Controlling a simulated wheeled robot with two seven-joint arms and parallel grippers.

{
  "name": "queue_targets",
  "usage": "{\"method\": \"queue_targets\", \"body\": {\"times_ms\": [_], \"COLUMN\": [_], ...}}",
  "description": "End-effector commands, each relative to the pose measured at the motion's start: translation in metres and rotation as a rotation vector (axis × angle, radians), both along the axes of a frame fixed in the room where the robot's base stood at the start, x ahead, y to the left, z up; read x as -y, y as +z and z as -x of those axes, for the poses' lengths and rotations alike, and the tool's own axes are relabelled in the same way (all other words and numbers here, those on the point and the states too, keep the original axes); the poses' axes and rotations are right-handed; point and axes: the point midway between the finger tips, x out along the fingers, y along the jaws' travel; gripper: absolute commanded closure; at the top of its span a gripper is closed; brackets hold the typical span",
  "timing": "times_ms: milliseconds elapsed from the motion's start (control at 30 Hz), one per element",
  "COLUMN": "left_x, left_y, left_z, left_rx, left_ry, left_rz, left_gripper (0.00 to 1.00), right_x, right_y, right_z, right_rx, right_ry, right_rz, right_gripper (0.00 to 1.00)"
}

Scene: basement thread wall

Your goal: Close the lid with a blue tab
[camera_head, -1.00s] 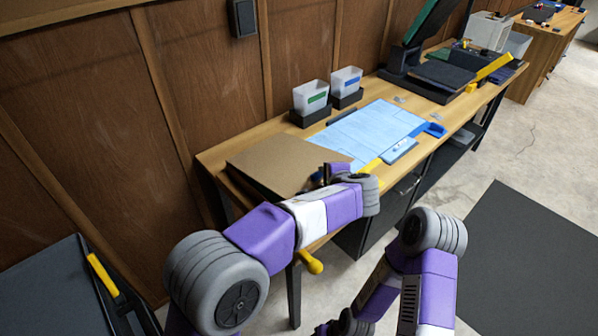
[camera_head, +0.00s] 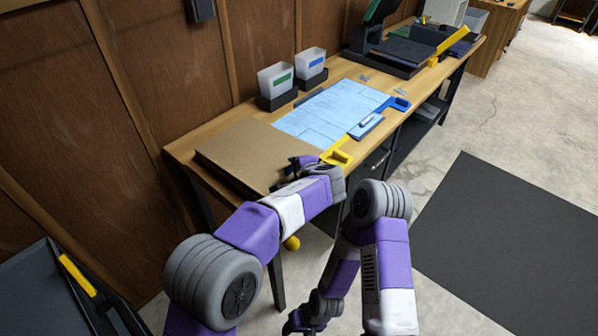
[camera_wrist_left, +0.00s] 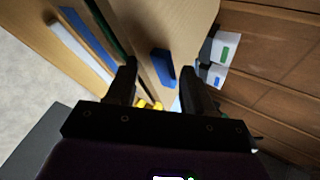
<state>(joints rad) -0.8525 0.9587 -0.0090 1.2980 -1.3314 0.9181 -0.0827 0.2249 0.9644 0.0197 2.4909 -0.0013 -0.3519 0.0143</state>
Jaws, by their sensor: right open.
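A flat brown board-like lid (camera_head: 240,155) lies at the near end of the bench, slightly above its top; I cannot tell how far open it is. In the left wrist view a blue tab (camera_wrist_left: 163,68) sits on a tan panel, between and beyond my left fingers. My left gripper (camera_wrist_left: 156,82) is open, its fingers apart, with nothing clearly between them. In the head view my left gripper (camera_head: 302,163) is at the lid's front right corner, partly hidden by my arm. My right gripper (camera_head: 303,322) is low at the bottom edge, away from the bench, and open.
Light blue sheets (camera_head: 330,112) lie beyond the lid. A bin with a green label (camera_head: 277,82) and one with a blue label (camera_head: 311,67) stand behind. A dark mat (camera_head: 510,235) covers open floor at right.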

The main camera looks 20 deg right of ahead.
Motion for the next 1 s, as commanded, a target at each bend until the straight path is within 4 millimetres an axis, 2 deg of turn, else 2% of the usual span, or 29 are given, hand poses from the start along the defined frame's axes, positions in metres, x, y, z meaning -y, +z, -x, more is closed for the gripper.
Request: {"method": "queue_targets", "body": {"times_ms": [367,467,800,1000], "left_x": [0.002,0.003,0.004,0.004], "left_y": [0.001,0.008,0.040,0.045], "left_z": [0.003,0.011,0.054,0.062], "left_rx": [-0.002,-0.002,0.000,-0.001], "left_ry": [-0.001,-0.003,-0.001,0.002], "left_rz": [0.003,0.002,0.002,0.001], "left_gripper": [0.41,0.41,0.41,0.41], "right_x": [0.000,0.000,0.000,0.000], "right_y": [0.001,0.003,0.014,0.016], "right_z": [0.000,0.000,0.000,0.000], "right_rx": [0.000,0.000,0.000,0.000], "right_ry": [0.000,0.000,0.000,0.000], "right_rz": [0.000,0.000,0.000,0.000], "right_gripper": [0.41,0.41,0.41,0.41]}}
